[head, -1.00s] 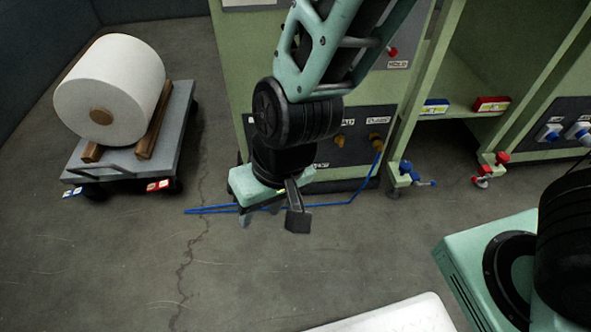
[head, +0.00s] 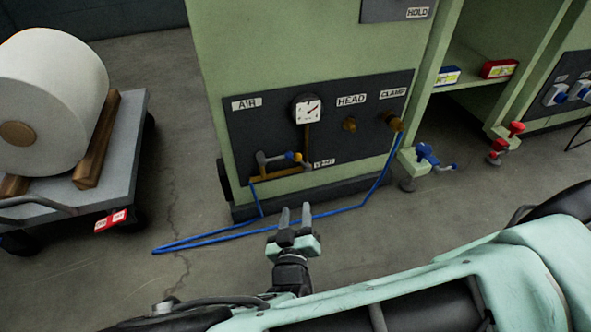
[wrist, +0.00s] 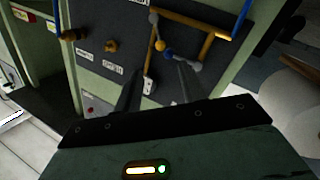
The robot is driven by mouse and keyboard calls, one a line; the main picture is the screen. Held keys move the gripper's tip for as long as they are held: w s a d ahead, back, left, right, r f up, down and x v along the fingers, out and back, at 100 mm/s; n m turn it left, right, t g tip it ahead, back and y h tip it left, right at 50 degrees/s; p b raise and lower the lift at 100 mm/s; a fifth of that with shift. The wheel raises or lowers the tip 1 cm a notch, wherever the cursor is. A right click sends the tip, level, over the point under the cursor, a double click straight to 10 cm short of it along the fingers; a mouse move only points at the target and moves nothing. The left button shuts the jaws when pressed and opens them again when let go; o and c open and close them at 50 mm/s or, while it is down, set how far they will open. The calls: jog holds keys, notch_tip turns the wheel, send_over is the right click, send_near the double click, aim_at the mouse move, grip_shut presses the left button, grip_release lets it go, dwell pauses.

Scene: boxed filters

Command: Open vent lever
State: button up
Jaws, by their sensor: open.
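The VENT label (head: 323,163) is on the dark panel of the green cabinet. Beside it, at the panel's lower left, sits a small valve with an orange part (head: 299,157), a blue part (head: 290,155) and grey ends; which piece is the lever is hard to tell. In the wrist view the valve's blue part (wrist: 168,53) shows just beyond my fingertips. My gripper (head: 294,208) is open and empty, below and in front of the panel, fingers pointing toward it. In the wrist view the gripper (wrist: 160,70) appears apart from the valve.
A gauge (head: 307,109) and brass HEAD (head: 349,124) and CLAMP (head: 394,122) fittings share the panel. A blue hose (head: 215,234) loops on the floor. A cart (head: 122,150) with a white roll (head: 55,92) stands left. Blue-handled valve (head: 427,154) is right.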

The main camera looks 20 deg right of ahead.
aim_at(300, 161)
jog(key=b+x, duration=0.7)
jog(key=x, duration=1)
jog(key=shift+w+d+r, duration=0.15)
jog(key=shift+w+r, duration=0.05)
grip_shut()
